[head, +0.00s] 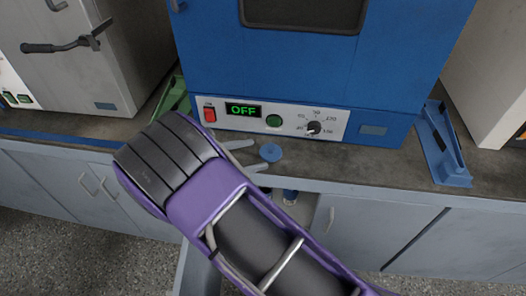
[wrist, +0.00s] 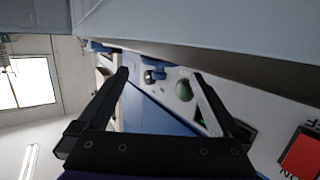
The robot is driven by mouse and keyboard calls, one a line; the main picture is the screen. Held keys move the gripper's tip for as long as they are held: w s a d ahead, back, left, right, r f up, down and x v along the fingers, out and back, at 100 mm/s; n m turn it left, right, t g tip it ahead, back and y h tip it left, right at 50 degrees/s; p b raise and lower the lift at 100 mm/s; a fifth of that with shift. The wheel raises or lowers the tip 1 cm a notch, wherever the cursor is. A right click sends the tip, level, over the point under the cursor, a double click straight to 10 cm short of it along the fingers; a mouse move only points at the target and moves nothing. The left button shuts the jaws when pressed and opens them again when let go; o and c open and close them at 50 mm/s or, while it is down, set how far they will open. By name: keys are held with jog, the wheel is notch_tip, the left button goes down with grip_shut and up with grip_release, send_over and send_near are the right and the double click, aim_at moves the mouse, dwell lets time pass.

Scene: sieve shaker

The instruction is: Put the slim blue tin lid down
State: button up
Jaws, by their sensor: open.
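The slim blue tin lid (head: 270,152) is a small round disc in the head view. It appears to lie on the dark worktop (head: 350,163) in front of the blue oven. My gripper (head: 258,156) is open, its two grey fingers apart, with the lid at its fingertips; I cannot tell whether either finger touches it. In the wrist view my gripper (wrist: 160,75) also shows open. A small blue patch lies between the fingers there, but I cannot tell whether it is the lid.
The blue oven (head: 300,75) stands behind, its panel with a red switch (head: 209,115), green button and knob. A blue bracket-like stand (head: 443,145) is at right, a green one (head: 172,98) at left.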

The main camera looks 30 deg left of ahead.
jog(key=v, duration=0.7)
jog(key=shift+s+a, duration=0.15)
jog(key=shift+s, duration=0.1)
jog(key=shift+w+r, duration=0.1)
jog(key=shift+r, duration=0.05)
